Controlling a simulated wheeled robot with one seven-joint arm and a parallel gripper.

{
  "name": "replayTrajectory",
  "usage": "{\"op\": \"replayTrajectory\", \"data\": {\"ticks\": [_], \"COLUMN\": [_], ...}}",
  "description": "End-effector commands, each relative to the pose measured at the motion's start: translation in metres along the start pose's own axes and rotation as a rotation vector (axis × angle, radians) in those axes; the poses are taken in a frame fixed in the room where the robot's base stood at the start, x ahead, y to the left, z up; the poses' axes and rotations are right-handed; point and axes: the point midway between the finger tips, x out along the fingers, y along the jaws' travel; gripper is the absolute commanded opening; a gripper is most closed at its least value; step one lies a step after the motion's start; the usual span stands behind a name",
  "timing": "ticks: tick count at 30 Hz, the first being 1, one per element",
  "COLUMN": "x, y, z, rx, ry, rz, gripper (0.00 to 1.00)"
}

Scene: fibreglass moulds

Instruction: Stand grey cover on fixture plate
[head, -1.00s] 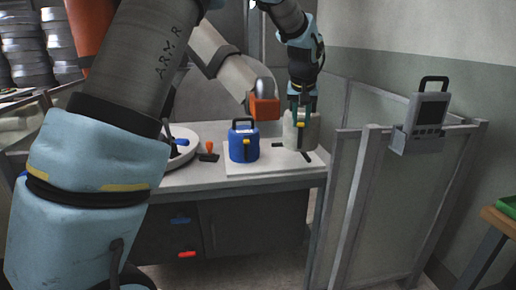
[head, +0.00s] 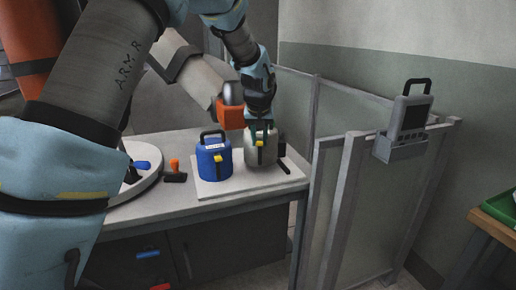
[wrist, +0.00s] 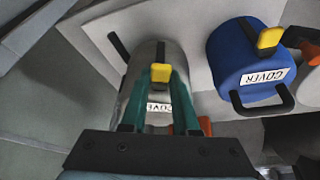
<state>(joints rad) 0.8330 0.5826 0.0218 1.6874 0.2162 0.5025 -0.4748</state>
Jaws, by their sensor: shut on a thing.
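The grey cover (head: 261,152) is upright in the head view, over the right part of the pale fixture plate (head: 232,187).
A blue cover (head: 214,162) with a black handle stands on the plate, left of the grey one. An orange-handled tool (head: 175,172) and a round white piece (head: 140,180) lie further left.

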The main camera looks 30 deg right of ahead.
Motion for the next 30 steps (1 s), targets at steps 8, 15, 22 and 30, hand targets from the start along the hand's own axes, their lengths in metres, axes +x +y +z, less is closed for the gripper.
{"op": "replayTrajectory", "data": {"ticks": [8, 15, 22, 30], "x": [0.030, 0.031, 0.032, 0.032], "y": [0.000, 0.000, 0.000, 0.000], "z": [0.013, 0.013, 0.014, 0.014], "rx": [0.002, 0.001, 0.001, 0.001], "ry": [-0.001, 0.001, 0.000, 0.000], "rz": [0.000, 0.001, 0.000, 0.000], "gripper": [0.00, 0.00, 0.48, 0.59]}}
